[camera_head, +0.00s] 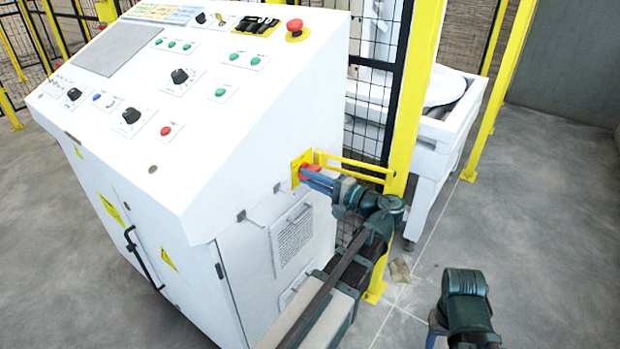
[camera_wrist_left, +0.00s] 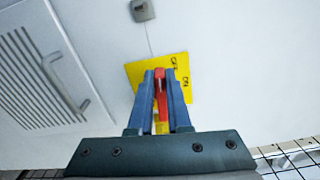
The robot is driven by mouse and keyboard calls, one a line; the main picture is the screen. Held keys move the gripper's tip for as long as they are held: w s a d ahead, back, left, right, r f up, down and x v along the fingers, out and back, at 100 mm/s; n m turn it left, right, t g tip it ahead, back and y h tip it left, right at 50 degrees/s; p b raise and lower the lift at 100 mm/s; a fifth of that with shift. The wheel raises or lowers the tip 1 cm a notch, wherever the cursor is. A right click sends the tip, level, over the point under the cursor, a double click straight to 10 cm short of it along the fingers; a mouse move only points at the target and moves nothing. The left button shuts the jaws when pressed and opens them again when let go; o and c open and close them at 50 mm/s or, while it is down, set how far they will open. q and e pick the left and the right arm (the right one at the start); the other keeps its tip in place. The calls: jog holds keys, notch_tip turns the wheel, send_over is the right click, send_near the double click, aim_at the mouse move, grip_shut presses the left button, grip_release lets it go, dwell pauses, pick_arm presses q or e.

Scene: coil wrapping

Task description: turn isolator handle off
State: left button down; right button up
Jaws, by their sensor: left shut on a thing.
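The red isolator handle (camera_head: 310,168) sits on a yellow plate (camera_head: 295,172) on the right side of the white control cabinet. In the left wrist view the handle (camera_wrist_left: 161,97) stands between the two blue fingers of my left gripper (camera_wrist_left: 160,76), which is shut on it. The yellow plate (camera_wrist_left: 180,62) carries small black lettering that looks like OFF and ON, to the right of the handle. In the head view my left gripper (camera_head: 317,181) reaches the handle from the right. My right arm shows at the lower right; its fingers are mostly hidden.
The white cabinet (camera_head: 200,195) fills the left, with buttons and knobs on its sloped top. A yellow post (camera_head: 412,95) and black mesh fence stand close beside my left arm. A white machine (camera_head: 435,130) stands behind the fence. Grey floor (camera_head: 545,220) is clear at the right.

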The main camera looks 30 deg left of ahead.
pick_arm(q)
jog(key=shift+f+n, duration=0.2)
jog(key=shift+n, duration=0.4)
jog(key=c, duration=0.9)
grip_release()
jog(key=shift+o, duration=0.2)
jog(key=s+d, duration=0.1)
jog(key=d, duration=1.3)
jog(key=shift+a, duration=0.1)
